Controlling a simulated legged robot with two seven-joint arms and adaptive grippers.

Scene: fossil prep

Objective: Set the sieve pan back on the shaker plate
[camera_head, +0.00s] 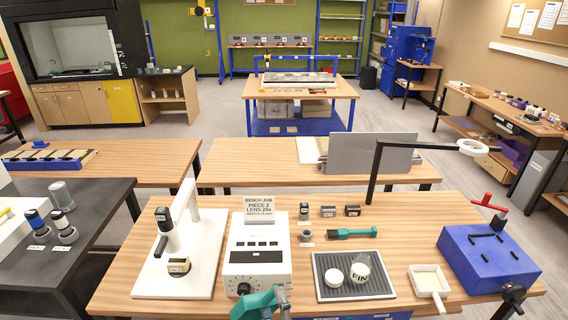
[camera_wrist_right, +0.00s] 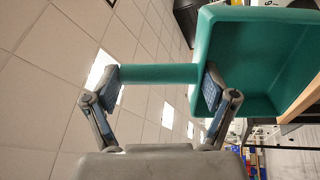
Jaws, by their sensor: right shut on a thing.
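A teal square pan (camera_wrist_right: 240,52) with a straight handle (camera_wrist_right: 160,74) fills the upper right of the right wrist view; I take it as the sieve pan. My right gripper (camera_wrist_right: 163,88) is shut on the teal piece, a finger at each end of the handle. My left gripper is out of view.
A microscope on a white base (camera_head: 150,280) stands left. A small white handled pan (camera_head: 427,281) and a blue box (camera_head: 490,255) with a red handle stand right. A black-armed ring lamp (camera_head: 376,170) rises behind the ribbed plate, near a green tool (camera_head: 352,233).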

